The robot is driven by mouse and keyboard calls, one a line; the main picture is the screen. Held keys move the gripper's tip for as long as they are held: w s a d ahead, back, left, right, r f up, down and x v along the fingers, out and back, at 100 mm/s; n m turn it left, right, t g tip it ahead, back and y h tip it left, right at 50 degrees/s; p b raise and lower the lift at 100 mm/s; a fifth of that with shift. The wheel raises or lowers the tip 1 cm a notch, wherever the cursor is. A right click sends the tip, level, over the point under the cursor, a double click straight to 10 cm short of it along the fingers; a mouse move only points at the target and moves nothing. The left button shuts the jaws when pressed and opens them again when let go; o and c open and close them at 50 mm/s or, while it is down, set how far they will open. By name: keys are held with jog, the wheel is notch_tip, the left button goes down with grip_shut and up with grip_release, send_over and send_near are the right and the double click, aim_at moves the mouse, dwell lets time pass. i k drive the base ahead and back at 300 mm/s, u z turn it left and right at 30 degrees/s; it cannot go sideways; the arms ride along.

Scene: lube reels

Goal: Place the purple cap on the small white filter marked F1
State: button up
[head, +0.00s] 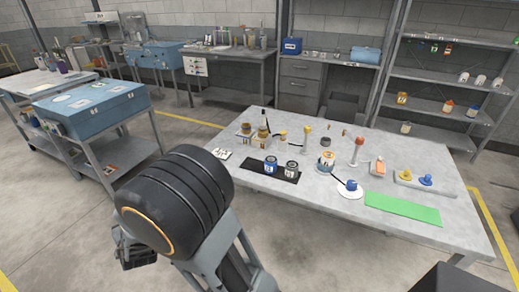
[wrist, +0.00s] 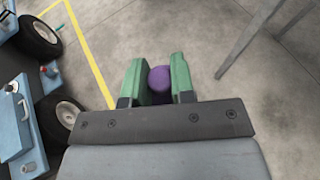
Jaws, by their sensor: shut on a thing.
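My gripper (wrist: 158,72) has two green fingers, shut on a purple cap (wrist: 159,78) that sits between them, its rounded purple end showing in the wrist view. Bare floor lies behind it. In the head view my arm is at the lower left, away from the table, and the cap cannot be made out there. Several small white filters stand on the right-hand shelf: one at the left (head: 463,77), one in the middle (head: 480,80) and one at the right (head: 497,83). Their markings are too small to read, so I cannot tell which is F1.
The grey table (head: 300,205) holds several jars, a black mat (head: 252,174) with two cans, and a green mat (head: 405,208). A blue box (head: 90,108) stands on a cart at the left. Open floor lies between cart and table.

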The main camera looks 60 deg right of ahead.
aim_at(329, 154)
jog(key=u, duration=1.55)
jog(key=k, duration=1.05)
jog(key=z, duration=1.85)
jog(key=i, duration=0.5)
jog(key=u, duration=0.05)
